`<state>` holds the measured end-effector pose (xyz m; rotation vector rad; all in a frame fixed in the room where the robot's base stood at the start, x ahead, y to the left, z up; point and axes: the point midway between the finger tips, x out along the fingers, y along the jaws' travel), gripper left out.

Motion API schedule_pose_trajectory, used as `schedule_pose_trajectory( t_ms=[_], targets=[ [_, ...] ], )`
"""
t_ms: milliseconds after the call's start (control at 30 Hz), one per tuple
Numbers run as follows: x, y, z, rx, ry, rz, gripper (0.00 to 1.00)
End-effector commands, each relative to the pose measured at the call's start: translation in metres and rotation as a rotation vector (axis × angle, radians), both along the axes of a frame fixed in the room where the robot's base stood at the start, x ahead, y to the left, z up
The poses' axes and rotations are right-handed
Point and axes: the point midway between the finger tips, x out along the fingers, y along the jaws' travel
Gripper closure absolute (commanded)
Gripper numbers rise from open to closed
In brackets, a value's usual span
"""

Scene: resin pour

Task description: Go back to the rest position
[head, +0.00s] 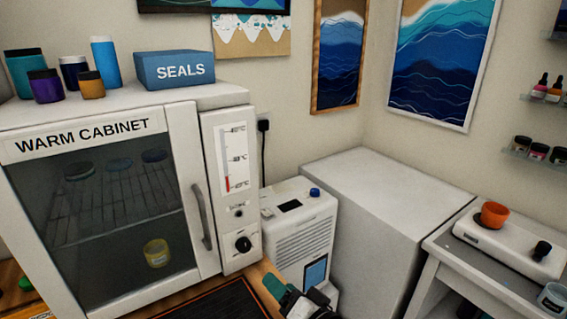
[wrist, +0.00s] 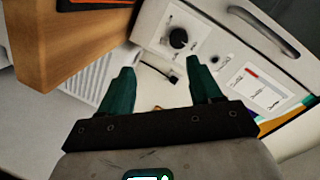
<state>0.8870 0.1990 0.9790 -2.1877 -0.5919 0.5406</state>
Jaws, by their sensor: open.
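My gripper (wrist: 160,90) shows in the wrist view with its two green fingers apart and nothing between them. In the head view only a green fingertip and part of my gripper (head: 287,295) show at the bottom edge, in front of the white dehumidifier-like unit (head: 300,235). In the wrist view the gripper is near the warm cabinet's control panel, with its black knob (wrist: 178,38) beyond the fingers.
The warm cabinet (head: 183,130) has its glass door shut, with a yellow jar (head: 157,253) inside. A blue SEALS box (head: 174,70) and several jars stand on top. A white block (head: 385,215) fills the corner. An orange cup (head: 494,214) sits on a white device at right.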

Motion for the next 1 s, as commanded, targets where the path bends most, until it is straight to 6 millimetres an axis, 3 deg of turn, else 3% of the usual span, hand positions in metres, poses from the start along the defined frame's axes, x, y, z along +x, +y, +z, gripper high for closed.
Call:
schedule_pose_trajectory(
  t_ms=[167,267,400,600,700,800,900,1000],
  targets=[
    [-0.044,-0.068,-0.062,-0.265,0.132,-0.013,0.36],
    [-0.081,-0.110,-0.096,-0.423,0.234,-0.007,0.36],
    [-0.145,-0.168,-0.134,-0.628,0.400,0.014,0.36],
    [-0.254,-0.237,-0.164,-0.848,0.675,0.077,0.36],
    [-0.300,-0.258,-0.168,-0.911,0.793,0.113,0.36],
    [-0.334,-0.270,-0.168,-0.946,0.878,0.143,0.36],
    [-0.352,-0.275,-0.167,-0.964,0.924,0.160,0.36],
    [-0.356,-0.276,-0.167,-0.967,0.935,0.165,0.36]
  ],
)
